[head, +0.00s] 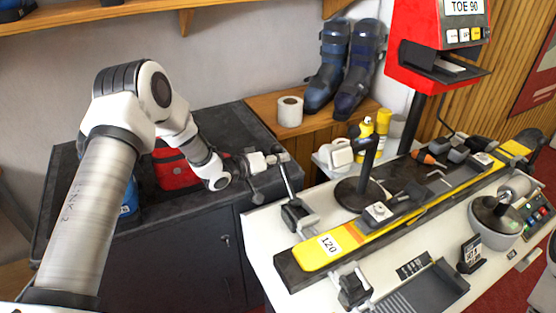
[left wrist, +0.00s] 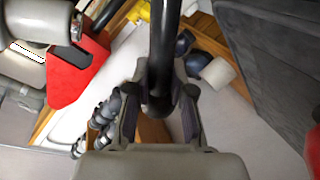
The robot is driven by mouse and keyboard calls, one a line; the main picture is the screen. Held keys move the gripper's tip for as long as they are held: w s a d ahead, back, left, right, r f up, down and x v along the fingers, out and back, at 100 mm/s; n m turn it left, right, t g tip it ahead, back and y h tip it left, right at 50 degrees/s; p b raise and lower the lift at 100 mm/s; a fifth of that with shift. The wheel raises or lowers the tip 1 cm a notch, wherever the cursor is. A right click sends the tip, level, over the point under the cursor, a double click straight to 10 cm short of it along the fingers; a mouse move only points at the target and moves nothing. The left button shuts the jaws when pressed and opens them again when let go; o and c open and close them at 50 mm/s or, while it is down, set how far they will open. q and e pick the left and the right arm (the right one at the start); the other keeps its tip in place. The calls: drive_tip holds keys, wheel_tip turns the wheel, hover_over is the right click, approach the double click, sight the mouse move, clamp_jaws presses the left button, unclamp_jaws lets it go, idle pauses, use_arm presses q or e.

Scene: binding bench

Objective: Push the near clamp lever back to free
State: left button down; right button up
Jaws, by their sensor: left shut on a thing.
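A dark clamp (head: 297,214) stands at the left end of the bench, beside the ski tip. The contact spots are partly hidden. My right gripper is not in view.
A yellow-and-black ski (head: 335,246) lies along the white bench. A second clamp (head: 352,288) stands at its front side. A black post (head: 370,160) on a round base is right of the lever. A dark cabinet (head: 185,240) with a red bag (head: 175,170) is left.

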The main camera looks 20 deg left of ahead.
use_arm(q)
drive_tip(key=shift+w+a+r, duration=0.1)
drive_tip(key=shift+w+r, duration=0.15)
drive_tip(key=shift+r, duration=0.35)
drive_tip(key=c, duration=0.7)
unclamp_jaws()
drive_tip(key=shift+o, duration=0.2)
drive_tip(key=shift+d+f, duration=0.2)
drive_tip(key=shift+s+a, duration=0.2)
drive_tip(key=v, duration=1.1)
drive_tip(key=shift+s, duration=0.3)
